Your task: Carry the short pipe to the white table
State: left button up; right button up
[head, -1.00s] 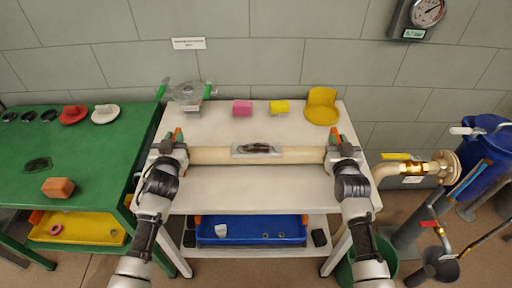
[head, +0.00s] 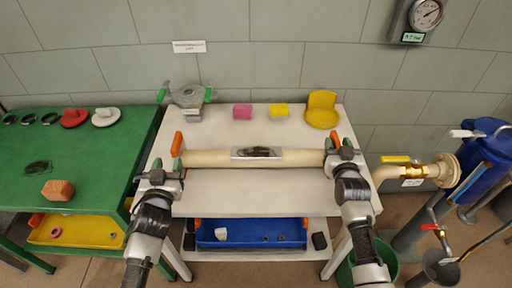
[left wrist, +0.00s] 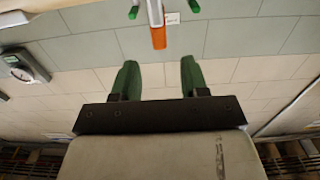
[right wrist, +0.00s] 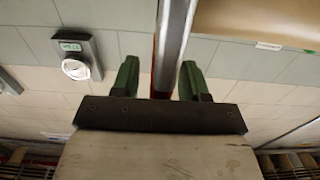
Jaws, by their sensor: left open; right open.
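The short pipe (head: 215,158) is beige, with a grey plate and dark smudge at its middle. It lies crosswise on the white table (head: 240,203), or just above it; I cannot tell which. My left gripper (head: 166,166) is open near the pipe's left end. In the left wrist view an orange-tipped bar (left wrist: 157,35) stands ahead of its empty green fingers (left wrist: 157,80). My right gripper (head: 338,148) is open at the pipe's right end. In the right wrist view a metal bar (right wrist: 173,45) stands between its green fingers (right wrist: 157,80); the pipe shows at upper right.
A grey part with green handles (head: 188,97), a pink block (head: 242,112), a yellow block (head: 279,110) and a yellow holder (head: 321,110) stand along the table's back. A green table (head: 90,165) is at left. Valve piping (head: 425,170) is at right. The front tabletop is clear.

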jog(key=shift+s, duration=0.25)
pick_arm(q)
jog(key=s, duration=0.3)
jog(key=shift+s, duration=0.15)
pick_arm(e)
jog(key=s, duration=1.1)
jog(key=shift+s, duration=0.3)
jog(key=shift+d, duration=0.1)
